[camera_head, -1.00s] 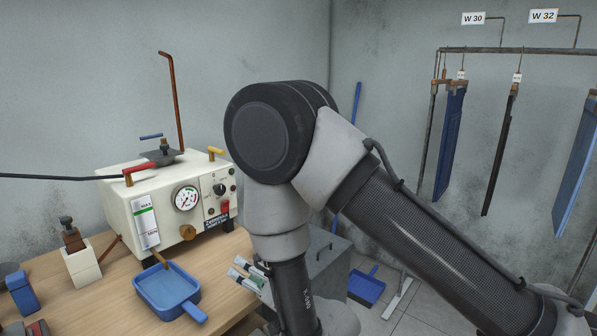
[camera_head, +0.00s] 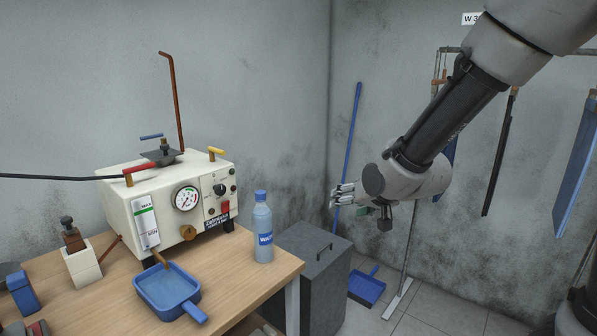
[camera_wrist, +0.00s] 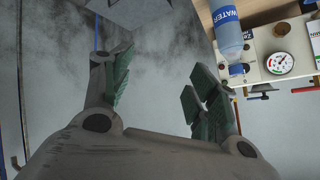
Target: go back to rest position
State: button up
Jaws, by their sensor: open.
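My gripper (camera_head: 345,197) is raised in the air at centre right in the head view, to the right of the table and above the grey bin. Its fingers point left and are apart, with nothing between them. In the wrist view my gripper (camera_wrist: 160,85) shows its two green-padded fingers spread wide with only wall between them. My arm comes down to it from the upper right.
A water bottle (camera_head: 262,228) stands upright on the wooden table (camera_head: 232,270), right of the pneumatic unit (camera_head: 130,195). A blue tray (camera_head: 168,290) lies in front. A grey bin (camera_head: 318,285), blue dustpan (camera_head: 367,288) and hanging blue panel (camera_head: 577,185) are at right.

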jog(key=s+d+r+g+h, duration=0.1)
jog(key=s+d+r, duration=0.15)
jog(key=d, duration=0.25)
jog(key=s+d+r+h, duration=0.1)
jog(key=s+d+r, duration=0.15)
jog(key=d, duration=0.25)
jog(key=s+d+r+g+h, duration=0.1)
jog(key=s+d+g, duration=0.1)
jog(key=s+d, duration=0.4)
jog(key=s+d+r+g+h, duration=0.1)
jog(key=s+d, duration=0.6)
jog(key=s, duration=0.8)
jog(key=shift+d+r+g+h, duration=0.25)
jog(key=shift+r+g+h, duration=0.15)
jog(key=shift+r+g, duration=0.15)
jog(key=shift+w, duration=0.1)
jog(key=shift+c, duration=0.3)
